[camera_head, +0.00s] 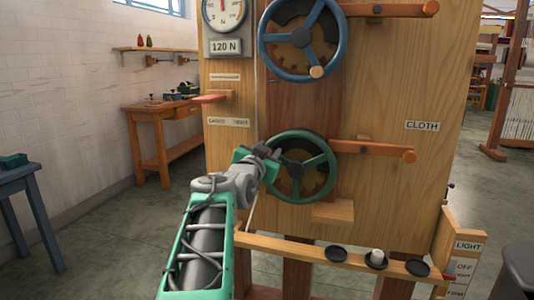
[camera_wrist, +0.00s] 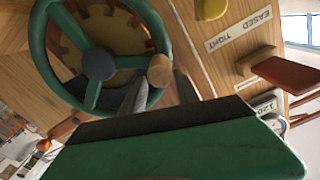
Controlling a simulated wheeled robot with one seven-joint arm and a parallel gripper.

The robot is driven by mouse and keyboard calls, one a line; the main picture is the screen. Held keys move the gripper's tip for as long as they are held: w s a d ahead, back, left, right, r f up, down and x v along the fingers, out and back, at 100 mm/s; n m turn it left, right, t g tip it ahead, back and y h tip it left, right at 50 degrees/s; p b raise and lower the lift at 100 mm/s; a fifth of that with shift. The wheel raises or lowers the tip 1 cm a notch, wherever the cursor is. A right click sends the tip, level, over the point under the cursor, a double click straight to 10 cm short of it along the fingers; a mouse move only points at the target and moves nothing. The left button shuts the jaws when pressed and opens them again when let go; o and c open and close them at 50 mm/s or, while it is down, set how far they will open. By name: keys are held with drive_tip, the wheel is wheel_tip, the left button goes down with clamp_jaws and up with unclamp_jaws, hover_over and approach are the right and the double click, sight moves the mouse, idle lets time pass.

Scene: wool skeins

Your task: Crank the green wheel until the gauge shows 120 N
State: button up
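The green wheel (camera_head: 300,166) is mounted upright on the wooden frame, below a blue wheel. It fills the upper left of the wrist view (camera_wrist: 98,64). Its round wooden crank knob (camera_wrist: 160,70) sits at the rim; in the head view my gripper hides it. My gripper (camera_head: 266,152) is at the wheel's left rim. In the wrist view its dark fingers (camera_wrist: 160,82) lie close on both sides of the knob, with no clear gap. The gauge (camera_head: 223,14) is cut off by the top edge, and its needle is too small to read. A plate below it reads 120 N (camera_head: 226,47).
The blue wheel (camera_head: 302,40) with its own knob is above. Wooden levers stick out right of both wheels (camera_head: 375,149). A red-brown pointer (camera_head: 210,98) stands above the eased/tight label. A shelf with dark round pads (camera_head: 336,253) runs below.

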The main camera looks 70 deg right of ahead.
drive_tip(key=shift+o, duration=0.9)
drive_tip(key=shift+w+f, duration=0.1)
drive_tip(key=shift+f, duration=0.05)
drive_tip(key=a+p, duration=0.1)
drive_tip(key=a, duration=0.6)
drive_tip(key=shift+s+a, duration=0.3)
drive_tip(key=shift+a, duration=0.1)
